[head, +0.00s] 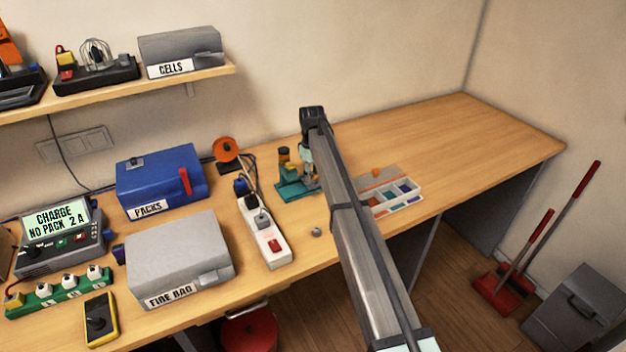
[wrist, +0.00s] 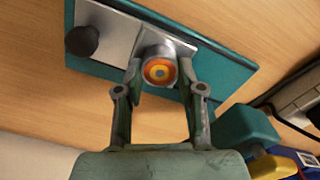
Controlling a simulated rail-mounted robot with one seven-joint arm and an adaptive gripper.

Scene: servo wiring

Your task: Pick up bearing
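A round part with orange and yellow rings and a grey centre (wrist: 159,71), which looks like the bearing, sits at the end of a silver metal holder (wrist: 108,30) on a teal base plate (wrist: 225,62). My gripper (wrist: 160,74) has one finger on each side of this part in the wrist view. The fingers are spread, and I cannot tell whether they touch it. In the head view the teal fixture (head: 289,189) stands beside my gripper, and my arm hides part of it. A black knob (wrist: 82,41) is at the plate's left.
A power strip (head: 265,232) and a small grey round piece (head: 316,232) lie near the fixture. A compartment tray (head: 408,207) is just right of my arm. A blue PACKS box (head: 160,180) is at left. The table's far right is clear.

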